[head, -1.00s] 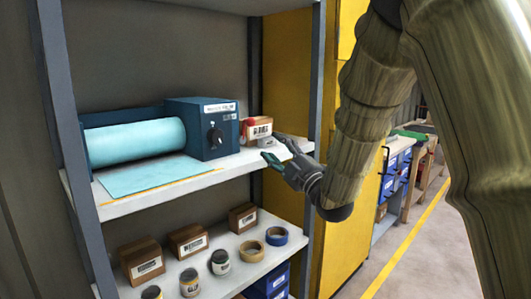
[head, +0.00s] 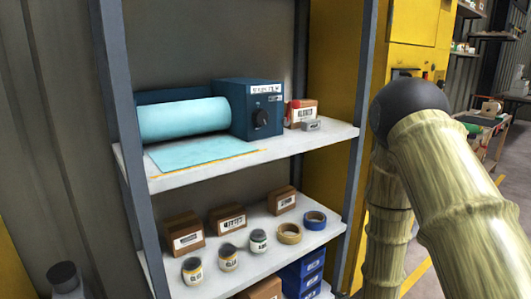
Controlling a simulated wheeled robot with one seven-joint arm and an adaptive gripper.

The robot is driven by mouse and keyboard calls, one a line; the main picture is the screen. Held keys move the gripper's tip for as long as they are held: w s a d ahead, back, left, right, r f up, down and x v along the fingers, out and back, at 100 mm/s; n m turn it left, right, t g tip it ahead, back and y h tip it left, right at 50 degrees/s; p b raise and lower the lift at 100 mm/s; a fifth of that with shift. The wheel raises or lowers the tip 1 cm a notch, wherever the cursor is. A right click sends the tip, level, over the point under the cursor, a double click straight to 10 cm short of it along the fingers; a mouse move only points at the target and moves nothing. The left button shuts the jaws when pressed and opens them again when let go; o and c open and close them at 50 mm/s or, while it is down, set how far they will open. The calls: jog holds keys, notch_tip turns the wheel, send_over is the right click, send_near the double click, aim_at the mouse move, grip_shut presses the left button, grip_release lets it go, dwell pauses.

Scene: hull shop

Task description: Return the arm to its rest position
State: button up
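My arm (head: 455,175) is folded at the right of the head view, with a dark round joint at its top. Its lower link hangs down in front of the yellow cabinet. My gripper is not in the picture, so its fingers and anything between them are hidden. The arm stands to the right of the shelf unit and apart from the things on it.
A grey-framed shelf (head: 190,180) holds a blue machine (head: 249,108) with a light-blue roll (head: 185,118). The lower shelf carries boxes, jars and tape rolls (head: 315,220). A yellow cabinet (head: 410,45) stands behind my arm. Floor shows at the far right.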

jog(key=s+d+f+m+g+h, duration=0.1)
jog(key=s+f+m+g, duration=0.15)
jog(key=s+f, duration=0.65)
jog(key=s+f+m+g, duration=0.25)
jog(key=s+f, duration=0.35)
jog(key=s, duration=0.5)
jog(key=s+f+m+g, duration=0.1)
jog(key=s+f+g, duration=0.2)
jog(key=s, duration=0.6)
jog(key=s+f+m+g, duration=0.1)
jog(key=s+f+g, duration=0.15)
jog(key=s, duration=0.65)
notch_tip(320, 180, up, 22)
jog(key=p, duration=2.1)
jog(key=shift+w+d+h+p, duration=0.3)
jog(key=shift+w+d+h, duration=0.05)
jog(key=shift+w+h, duration=0.05)
